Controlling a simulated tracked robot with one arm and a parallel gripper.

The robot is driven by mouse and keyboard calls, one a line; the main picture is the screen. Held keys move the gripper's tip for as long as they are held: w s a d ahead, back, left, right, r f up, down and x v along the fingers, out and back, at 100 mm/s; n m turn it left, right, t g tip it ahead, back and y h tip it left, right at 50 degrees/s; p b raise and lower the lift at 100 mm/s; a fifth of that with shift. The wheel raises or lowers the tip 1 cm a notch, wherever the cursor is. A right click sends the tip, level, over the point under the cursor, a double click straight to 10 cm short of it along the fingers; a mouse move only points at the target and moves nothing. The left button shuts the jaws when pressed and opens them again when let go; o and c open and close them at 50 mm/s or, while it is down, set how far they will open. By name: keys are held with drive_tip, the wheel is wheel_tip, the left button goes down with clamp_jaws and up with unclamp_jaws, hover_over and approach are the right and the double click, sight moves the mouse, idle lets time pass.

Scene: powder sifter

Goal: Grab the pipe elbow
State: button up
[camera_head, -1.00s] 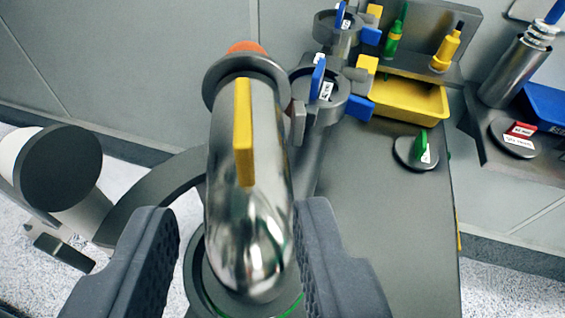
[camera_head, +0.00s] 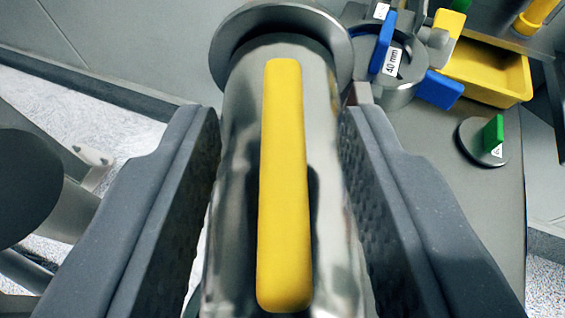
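The pipe elbow (camera_head: 240,130) is a shiny metal pipe with a dark flange (camera_head: 285,18) at its far end and a yellow bar handle (camera_head: 283,185) along its top. It fills the middle of the view. My gripper (camera_head: 280,120) is open, with one dark padded finger on each side of the pipe. A narrow gap shows between the left finger and the pipe. The right finger is very close to the pipe, and I cannot tell if it touches. The lower end of the elbow is out of view.
A grey clamp ring with blue handles (camera_head: 388,45) and a "40 mm" label is behind at the right. A yellow bin (camera_head: 490,72) and a round lid with a green handle (camera_head: 482,142) are on the grey table (camera_head: 455,215). A dark cylinder (camera_head: 30,185) stands at the left.

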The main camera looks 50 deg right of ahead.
drive_tip(key=shift+w+d+f, duration=0.3)
drive_tip(key=shift+d, duration=0.1)
clamp_jaws()
idle(1.2)
